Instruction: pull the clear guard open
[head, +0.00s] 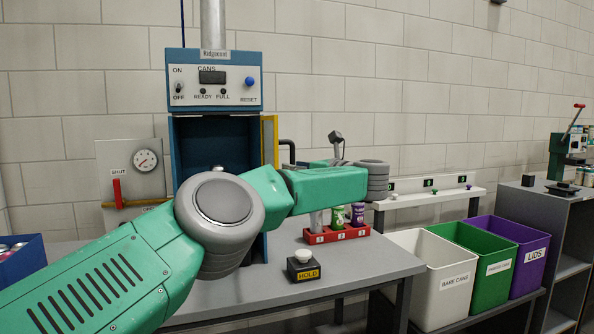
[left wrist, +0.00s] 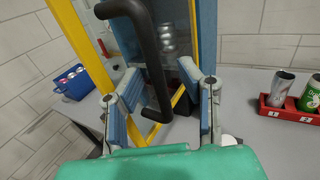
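The clear guard has a yellow frame (head: 270,140) at the right side of the blue machine in the head view. In the left wrist view its yellow frame (left wrist: 80,45) runs down the left, with another yellow bar by the blue housing. The black guard handle (left wrist: 147,65) shows large there, and it juts right from the frame in the head view (head: 288,148). My left gripper (left wrist: 162,85) is open, its fingers on either side of the handle's lower part; I see no clear contact. In the head view my left forearm mostly hides it. My right gripper is not in view.
A red rack (head: 337,237) with cans and a HOLD button (head: 303,266) stand on the grey bench (head: 385,262). White, green and purple bins stand at right. A lever gauge panel (head: 130,170) stands left of the machine.

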